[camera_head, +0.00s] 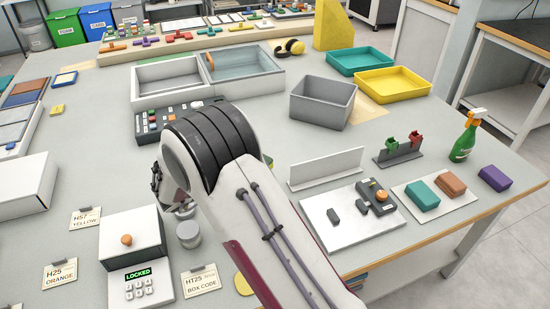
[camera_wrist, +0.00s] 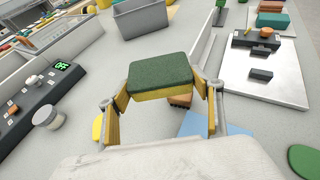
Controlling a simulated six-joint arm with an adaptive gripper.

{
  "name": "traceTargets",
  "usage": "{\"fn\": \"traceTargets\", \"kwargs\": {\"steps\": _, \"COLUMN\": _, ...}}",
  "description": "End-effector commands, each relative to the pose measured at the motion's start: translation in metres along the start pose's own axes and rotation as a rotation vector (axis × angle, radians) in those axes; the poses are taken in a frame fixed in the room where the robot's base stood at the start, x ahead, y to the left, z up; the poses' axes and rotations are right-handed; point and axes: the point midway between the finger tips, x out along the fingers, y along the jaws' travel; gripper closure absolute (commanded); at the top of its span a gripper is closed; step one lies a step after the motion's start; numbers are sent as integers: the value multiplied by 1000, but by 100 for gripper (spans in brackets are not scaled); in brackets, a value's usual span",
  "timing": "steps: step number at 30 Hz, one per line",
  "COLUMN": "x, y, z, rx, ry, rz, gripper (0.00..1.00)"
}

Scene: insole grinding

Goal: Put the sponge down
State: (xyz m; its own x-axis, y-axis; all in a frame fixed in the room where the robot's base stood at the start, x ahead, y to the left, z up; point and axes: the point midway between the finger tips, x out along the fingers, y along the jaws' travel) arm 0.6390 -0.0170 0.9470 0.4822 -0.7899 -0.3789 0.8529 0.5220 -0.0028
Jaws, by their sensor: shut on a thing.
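The sponge (camera_wrist: 160,72), dark green on top and yellow below, is between the fingers of my gripper (camera_wrist: 164,90) in the wrist view. My gripper is shut on it from both sides. The sponge looks raised above the grey table (camera_wrist: 85,85), though the gap is hard to judge.
Teal (camera_head: 423,195), brown (camera_head: 452,183) and purple (camera_head: 494,178) blocks are at the right. A grey bin (camera_head: 322,110), a yellow tray (camera_head: 393,85) and a spray bottle (camera_head: 465,140) stand around.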

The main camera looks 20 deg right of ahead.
Motion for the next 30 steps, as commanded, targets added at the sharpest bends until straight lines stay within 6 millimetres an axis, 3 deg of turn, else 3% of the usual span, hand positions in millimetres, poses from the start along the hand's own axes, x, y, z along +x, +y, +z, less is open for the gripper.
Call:
{"fn": "traceTargets", "kwargs": {"steps": 12, "x": 55, "y": 36, "z": 13, "rx": 23, "ry": 1, "rz": -52, "gripper": 42}}
{"fn": "traceTargets", "kwargs": {"steps": 30, "x": 137, "y": 63, "z": 35, "rx": 52, "ry": 3, "rz": -118, "gripper": 42}}
